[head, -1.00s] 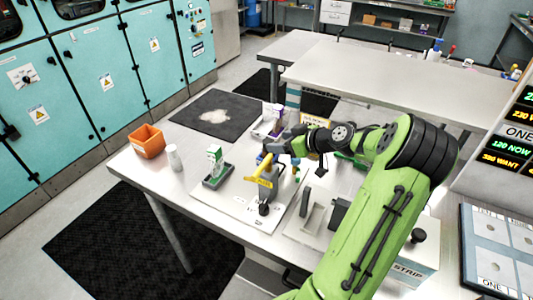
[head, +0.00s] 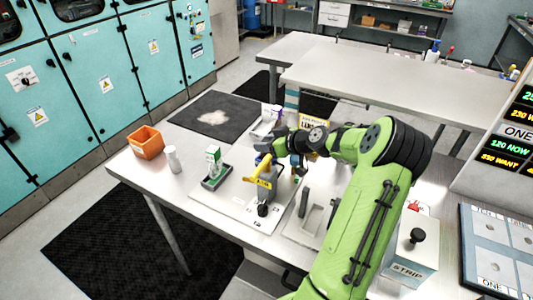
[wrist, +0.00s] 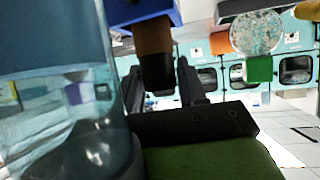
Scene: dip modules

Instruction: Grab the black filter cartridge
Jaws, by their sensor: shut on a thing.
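In the wrist view my gripper (wrist: 160,90) has its two dark fingers on either side of a cylinder with a black end and a brown body, which I take as the black filter cartridge (wrist: 155,60). The fingers are closed on it. A blue part (wrist: 145,12) shows at its other end, and I cannot tell whether the two are joined. In the head view my gripper (head: 275,149) is over the near table, just behind a yellow-handled grey device (head: 264,170). The cartridge cannot be made out there.
A large clear bluish cylinder (wrist: 65,110) stands very near the wrist camera. A STRIP box (head: 411,262) is at right.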

